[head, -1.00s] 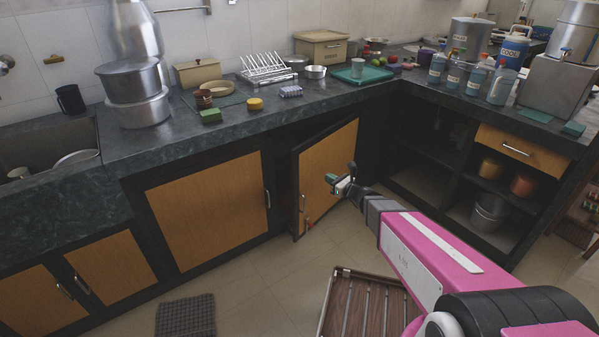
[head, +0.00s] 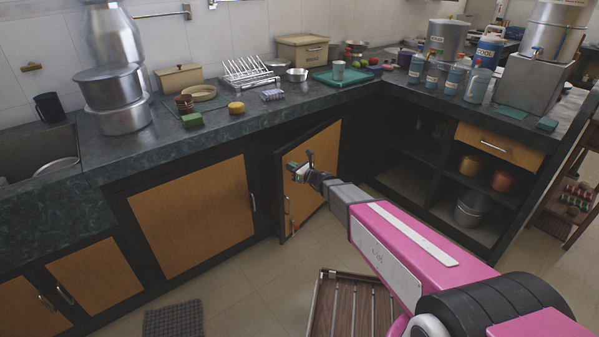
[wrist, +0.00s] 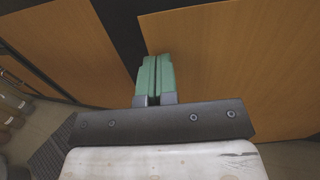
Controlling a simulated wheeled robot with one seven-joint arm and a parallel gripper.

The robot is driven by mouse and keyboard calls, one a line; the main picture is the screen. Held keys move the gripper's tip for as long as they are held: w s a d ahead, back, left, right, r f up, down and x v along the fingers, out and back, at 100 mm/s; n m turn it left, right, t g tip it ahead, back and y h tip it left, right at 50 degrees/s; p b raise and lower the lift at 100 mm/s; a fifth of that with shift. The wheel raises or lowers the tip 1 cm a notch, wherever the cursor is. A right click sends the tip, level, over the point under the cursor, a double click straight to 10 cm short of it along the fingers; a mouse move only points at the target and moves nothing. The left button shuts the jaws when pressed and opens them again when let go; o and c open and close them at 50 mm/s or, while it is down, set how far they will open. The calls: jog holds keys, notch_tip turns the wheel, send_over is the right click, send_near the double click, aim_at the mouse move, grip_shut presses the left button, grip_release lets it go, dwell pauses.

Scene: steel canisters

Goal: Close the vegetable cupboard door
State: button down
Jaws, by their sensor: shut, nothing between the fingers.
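The open cupboard door (head: 319,165) has an orange wood panel in a dark frame. It stands ajar under the counter near the inner corner, with a dark gap at its left. Its handle (head: 287,206) is low on its left side. My gripper (head: 293,167) is in front of the upper left part of this door, shut and empty. Whether it touches the door is unclear. In the wrist view the green fingertips (wrist: 153,76) are pressed together before a large wood panel (wrist: 235,60); a second wood panel is at the left.
A closed cupboard door (head: 192,216) is left of the open one. Open shelves (head: 408,180) with pots are at the right. A slatted wooden piece (head: 352,305) and a dark mat (head: 174,320) are on the floor. The countertop holds canisters and dishes.

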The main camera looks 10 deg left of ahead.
jog(key=shift+x, duration=0.8)
